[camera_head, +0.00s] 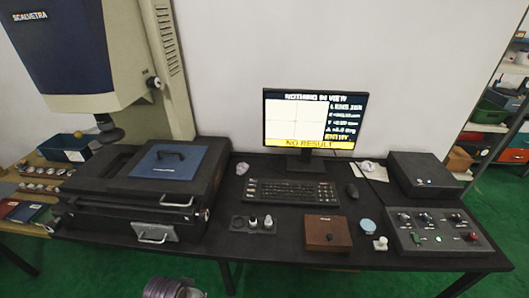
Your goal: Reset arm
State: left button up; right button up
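Neither of my grippers shows in the head view, and no forearm can be made out for certain. Several small round metal pieces, which look like rings (33,186), sit on a wooden rack at the far left. A banded purple-grey round object (168,288) is cut off at the bottom edge; I cannot tell what it is.
A black table (300,247) holds a monitor (314,120) reading "NO RESULT", a keyboard (292,191), a mouse (352,191), a brown box (327,232), a control panel (437,232) and a black box (423,173). A blue bin (62,147) is at left, shelves at right.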

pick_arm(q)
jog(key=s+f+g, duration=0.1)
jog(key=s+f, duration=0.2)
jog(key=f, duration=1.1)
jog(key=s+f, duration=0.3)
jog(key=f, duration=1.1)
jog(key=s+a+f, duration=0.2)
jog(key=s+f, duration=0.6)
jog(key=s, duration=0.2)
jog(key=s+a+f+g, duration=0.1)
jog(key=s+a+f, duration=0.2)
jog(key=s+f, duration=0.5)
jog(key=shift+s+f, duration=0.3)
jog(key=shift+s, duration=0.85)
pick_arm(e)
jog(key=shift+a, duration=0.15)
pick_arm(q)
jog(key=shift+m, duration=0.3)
